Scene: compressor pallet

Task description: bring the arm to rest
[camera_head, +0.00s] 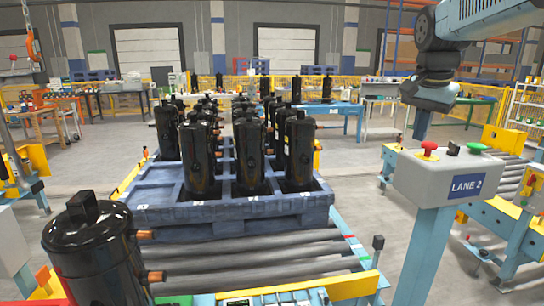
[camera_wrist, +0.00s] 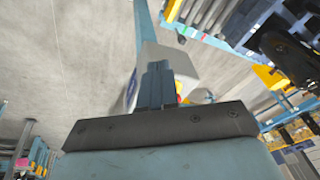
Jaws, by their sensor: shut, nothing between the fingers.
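My gripper (camera_head: 422,128) hangs from my blue and dark grey arm (camera_head: 437,60) at the upper right of the head view. Its fingers point down and stand above or behind the grey LANE 2 control box (camera_head: 450,178); the exact gap cannot be told. In the wrist view, my gripper (camera_wrist: 157,75) is shut, with its fingers together and empty.
A blue pallet (camera_head: 235,213) with several black compressors stands on a roller conveyor (camera_head: 255,255). Another compressor (camera_head: 95,255) stands at the front left. The box has a red button (camera_head: 429,150) and a green button (camera_head: 479,148). Open floor (camera_head: 365,205) lies between pallet and box.

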